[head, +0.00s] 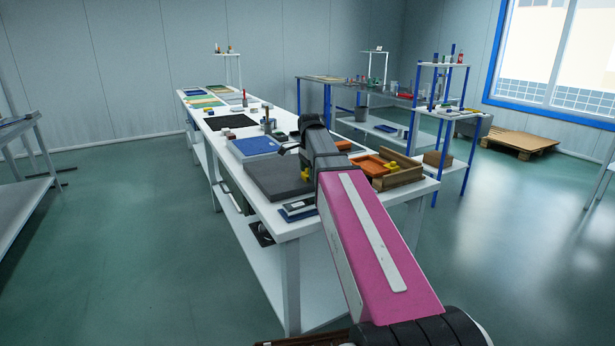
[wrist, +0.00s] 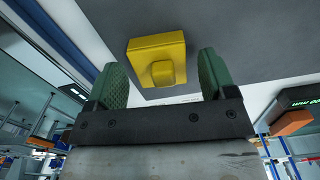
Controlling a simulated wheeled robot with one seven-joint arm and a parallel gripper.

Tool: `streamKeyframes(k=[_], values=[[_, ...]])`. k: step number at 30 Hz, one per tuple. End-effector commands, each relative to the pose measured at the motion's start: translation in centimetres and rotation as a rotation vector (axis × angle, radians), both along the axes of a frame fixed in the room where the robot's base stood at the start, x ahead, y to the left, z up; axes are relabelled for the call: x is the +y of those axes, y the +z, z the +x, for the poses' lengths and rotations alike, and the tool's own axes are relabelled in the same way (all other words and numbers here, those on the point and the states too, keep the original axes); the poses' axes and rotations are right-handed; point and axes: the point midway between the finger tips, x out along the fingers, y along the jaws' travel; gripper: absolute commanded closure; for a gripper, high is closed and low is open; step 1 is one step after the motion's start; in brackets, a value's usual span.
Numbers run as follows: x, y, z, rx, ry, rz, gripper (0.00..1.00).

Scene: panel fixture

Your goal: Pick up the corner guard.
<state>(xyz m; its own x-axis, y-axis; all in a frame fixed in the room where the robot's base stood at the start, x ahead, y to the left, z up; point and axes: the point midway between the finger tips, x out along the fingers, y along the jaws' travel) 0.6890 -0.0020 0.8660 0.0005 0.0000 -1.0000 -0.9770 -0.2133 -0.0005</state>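A yellow piece with a smaller raised block on its face, which I take for the corner guard, shows in the wrist view (wrist: 150,47). It lies against a dark grey panel (wrist: 235,40), near the panel's edge. A small yellow piece also shows by the right side of the dark grey slab (head: 270,178) in the head view (head: 306,174). My gripper (wrist: 162,62) is open, with its green fingers on either side of the yellow piece in the picture. Gaps show on both sides. I cannot tell the remaining depth. My arm hides most of the gripper in the head view.
The slab lies on a long white table (head: 290,222). A blue panel (head: 255,145) lies behind it. An orange tray (head: 371,166) with another yellow piece (head: 391,167) and a wooden box (head: 402,172) stand to the right.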

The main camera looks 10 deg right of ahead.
Motion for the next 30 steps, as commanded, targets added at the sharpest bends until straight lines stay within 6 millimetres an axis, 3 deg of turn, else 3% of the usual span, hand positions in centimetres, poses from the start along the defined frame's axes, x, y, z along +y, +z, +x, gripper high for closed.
streamKeyframes(k=[1,4,19,27,30], values=[[0.0,0.0,0.0,0.0,0.0,0.0,0.4],[0.0,0.0,0.0,0.0,0.0,0.0,0.7],[0.0,0.8,0.0,0.0,0.0,0.0,0.7],[0.0,4.3,0.1,-0.002,0.0,0.0,0.7],[1.6,5.4,-2.0,-0.001,0.004,0.0,0.7]])
